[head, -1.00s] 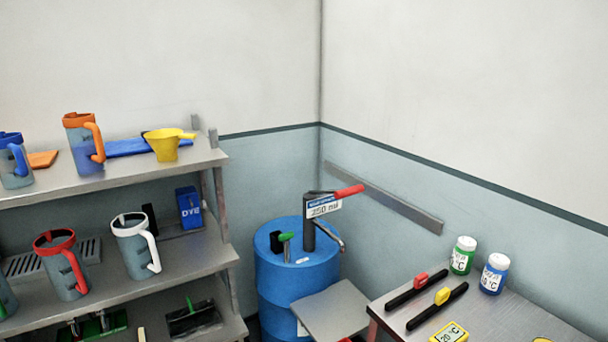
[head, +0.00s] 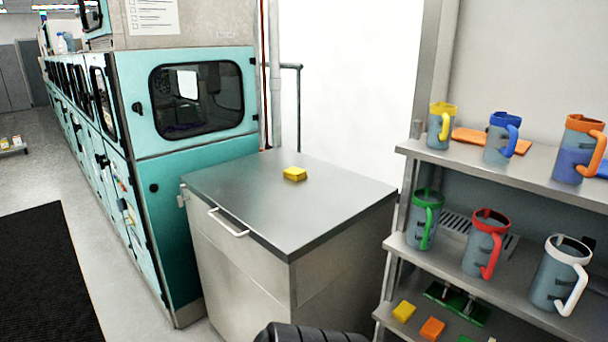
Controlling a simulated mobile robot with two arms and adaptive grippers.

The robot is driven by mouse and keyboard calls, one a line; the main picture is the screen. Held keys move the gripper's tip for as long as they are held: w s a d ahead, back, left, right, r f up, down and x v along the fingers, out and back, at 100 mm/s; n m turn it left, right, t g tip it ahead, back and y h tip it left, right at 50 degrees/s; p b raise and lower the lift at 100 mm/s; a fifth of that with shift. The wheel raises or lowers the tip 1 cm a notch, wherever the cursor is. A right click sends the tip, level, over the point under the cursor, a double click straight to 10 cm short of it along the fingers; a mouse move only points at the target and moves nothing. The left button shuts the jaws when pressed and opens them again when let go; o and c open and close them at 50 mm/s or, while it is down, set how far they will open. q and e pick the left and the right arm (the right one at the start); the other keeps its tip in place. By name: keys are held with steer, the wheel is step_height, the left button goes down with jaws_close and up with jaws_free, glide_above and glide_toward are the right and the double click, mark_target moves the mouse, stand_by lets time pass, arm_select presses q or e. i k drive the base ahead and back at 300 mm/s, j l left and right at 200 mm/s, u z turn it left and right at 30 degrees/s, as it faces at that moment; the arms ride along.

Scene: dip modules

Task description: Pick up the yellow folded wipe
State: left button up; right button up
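A small yellow folded block (head: 294,174), which looks like the yellow folded wipe, lies on the grey top of a metal cabinet (head: 240,205), towards its back. A second small yellow piece (head: 404,311) lies on the lowest visible shelf at the right, beside an orange piece (head: 432,328); from here I cannot tell whether these are wipes too. Neither of my grippers shows in the head view.
A teal machine (head: 180,150) stands against the cabinet's left side. A shelf rack (head: 460,165) with several coloured-handled jugs stands to the right. A dark ribbed object (head: 310,333) shows at the bottom edge. The cabinet top is otherwise clear. A black mat (head: 45,275) lies at left.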

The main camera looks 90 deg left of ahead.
mark_target(295, 174)
steer(key=u, duration=2.8)
